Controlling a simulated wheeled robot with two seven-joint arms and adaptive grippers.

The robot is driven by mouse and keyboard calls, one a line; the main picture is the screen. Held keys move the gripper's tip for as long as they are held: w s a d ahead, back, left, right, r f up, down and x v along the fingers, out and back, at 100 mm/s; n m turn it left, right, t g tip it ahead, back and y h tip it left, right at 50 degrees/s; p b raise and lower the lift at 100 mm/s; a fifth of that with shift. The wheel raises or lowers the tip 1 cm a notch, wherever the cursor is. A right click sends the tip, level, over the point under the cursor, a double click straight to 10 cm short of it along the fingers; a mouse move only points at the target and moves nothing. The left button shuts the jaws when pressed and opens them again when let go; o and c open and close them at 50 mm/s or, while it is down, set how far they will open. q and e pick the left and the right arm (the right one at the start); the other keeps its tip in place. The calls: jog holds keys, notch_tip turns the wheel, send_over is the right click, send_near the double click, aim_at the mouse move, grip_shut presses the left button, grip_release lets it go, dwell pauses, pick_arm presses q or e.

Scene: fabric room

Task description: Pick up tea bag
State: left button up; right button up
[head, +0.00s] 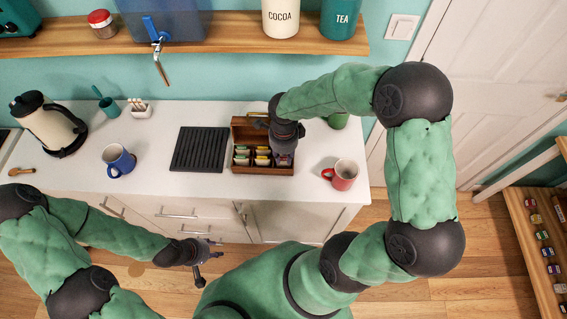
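A wooden tea box (238,132) stands open on the white counter, with tea bags (242,152) in its compartments. The bags have green, yellow and pale tops. My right gripper (284,160) points down over the right part of the box, and its wrist hides some compartments. Its fingertips are too small and covered to tell whether they are open or hold a bag. My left gripper (207,262) hangs low in front of the cabinet drawers, away from the box, with its fingers spread and nothing seen between them.
A black ribbed tray (199,149) lies just left of the box. A red mug (342,175) stands to its right and a blue mug (118,160) further left, near a cream kettle (50,125). A shelf (230,28) with a tap runs above.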

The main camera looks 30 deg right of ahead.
aim_at(284, 163)
notch_tip(284, 163, down, 3)
jog(key=shift+r, duration=0.1)
jog(key=c, duration=0.4)
jog(key=shift+o, duration=0.2)
jog(key=shift+r, duration=0.15)
